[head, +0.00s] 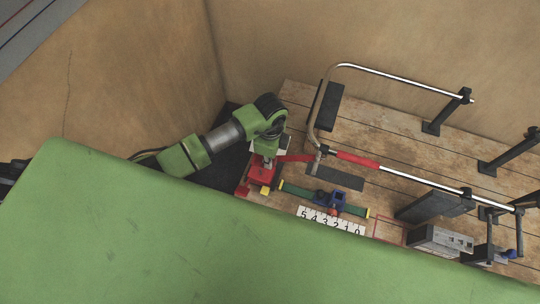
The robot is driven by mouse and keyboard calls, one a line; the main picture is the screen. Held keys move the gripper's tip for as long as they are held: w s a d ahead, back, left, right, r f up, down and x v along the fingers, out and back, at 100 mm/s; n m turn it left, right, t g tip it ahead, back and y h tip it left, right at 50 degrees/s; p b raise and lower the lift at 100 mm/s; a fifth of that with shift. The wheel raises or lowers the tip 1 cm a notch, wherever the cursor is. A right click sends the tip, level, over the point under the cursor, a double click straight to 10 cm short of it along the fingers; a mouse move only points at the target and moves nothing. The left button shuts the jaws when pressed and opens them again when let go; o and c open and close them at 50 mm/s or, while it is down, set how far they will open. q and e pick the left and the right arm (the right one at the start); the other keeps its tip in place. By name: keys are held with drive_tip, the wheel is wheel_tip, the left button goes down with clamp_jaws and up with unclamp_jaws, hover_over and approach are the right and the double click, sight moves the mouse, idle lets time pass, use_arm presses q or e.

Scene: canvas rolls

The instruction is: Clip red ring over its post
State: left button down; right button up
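A green and grey arm comes in from the left, and its wrist end, my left gripper (267,158), points down over a red block (262,173). The fingers are too small and hidden to read. A red sleeve (357,160) lies around the straight metal rod (415,183). My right gripper is not seen.
A bent metal rail (395,80) with black posts (446,112) stands on the plank surface (375,135). A numbered scale (331,221), a green bar (302,193) with a blue piece (337,200) and a grey box (440,240) are nearer. My green body hides the front.

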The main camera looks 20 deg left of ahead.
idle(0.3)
use_arm(q)
drive_tip(key=shift+r, duration=0.1)
wheel_tip(320, 180, down, 6)
drive_tip(key=b, duration=0.4)
drive_tip(key=shift+r, duration=0.15)
drive_tip(key=shift+p, duration=0.4)
idle(1.6)
drive_tip(key=shift+f+b, duration=1.7)
drive_tip(key=shift+f, duration=0.7)
drive_tip(key=c, duration=1.9)
unclamp_jaws()
